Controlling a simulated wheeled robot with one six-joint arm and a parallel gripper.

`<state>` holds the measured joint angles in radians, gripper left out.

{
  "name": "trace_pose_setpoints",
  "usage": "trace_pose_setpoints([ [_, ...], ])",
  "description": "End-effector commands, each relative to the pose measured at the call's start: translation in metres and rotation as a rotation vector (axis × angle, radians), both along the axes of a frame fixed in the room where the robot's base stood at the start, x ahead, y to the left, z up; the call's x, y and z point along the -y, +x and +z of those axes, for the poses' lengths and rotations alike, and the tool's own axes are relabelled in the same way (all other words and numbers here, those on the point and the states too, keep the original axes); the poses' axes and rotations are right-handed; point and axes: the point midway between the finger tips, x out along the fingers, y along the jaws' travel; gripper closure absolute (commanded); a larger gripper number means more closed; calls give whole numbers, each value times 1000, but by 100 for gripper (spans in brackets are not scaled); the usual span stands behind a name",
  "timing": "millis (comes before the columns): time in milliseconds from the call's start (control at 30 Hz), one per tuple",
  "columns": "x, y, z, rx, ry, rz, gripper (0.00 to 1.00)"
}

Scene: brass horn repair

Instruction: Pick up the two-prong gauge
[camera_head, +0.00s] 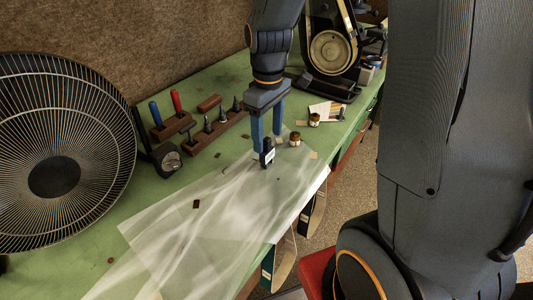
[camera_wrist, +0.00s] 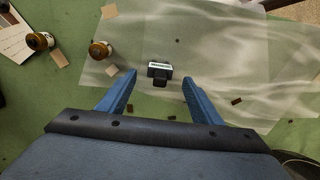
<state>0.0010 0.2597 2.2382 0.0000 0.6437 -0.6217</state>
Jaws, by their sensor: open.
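A small black device with a white label, which looks like the two-prong gauge (camera_head: 268,155), stands on the translucent sheet near the bench's front edge. It also shows in the wrist view (camera_wrist: 160,70), slightly beyond my fingertips and in line with the gap between them. Its prongs cannot be made out. My gripper (camera_head: 266,143) points down over it with its blue fingers apart. In the wrist view my gripper (camera_wrist: 159,78) is open, with nothing held. How much height separates the fingertips from the gauge is hard to tell.
Two small brown jars (camera_head: 295,139) (camera_head: 314,120) stand right of the gauge. A wooden tool rack (camera_head: 216,130) and a dial instrument (camera_head: 168,160) are behind. A large fan (camera_head: 55,175) fills the left. The translucent sheet (camera_head: 190,240) is mostly bare.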

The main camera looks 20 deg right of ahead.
Motion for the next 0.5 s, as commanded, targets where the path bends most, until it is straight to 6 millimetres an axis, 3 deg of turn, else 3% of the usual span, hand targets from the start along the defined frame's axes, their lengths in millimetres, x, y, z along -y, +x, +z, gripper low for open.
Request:
trace_pose_setpoints([
  [500, -1, 1, -49, -4, 0, -3, 41],
])
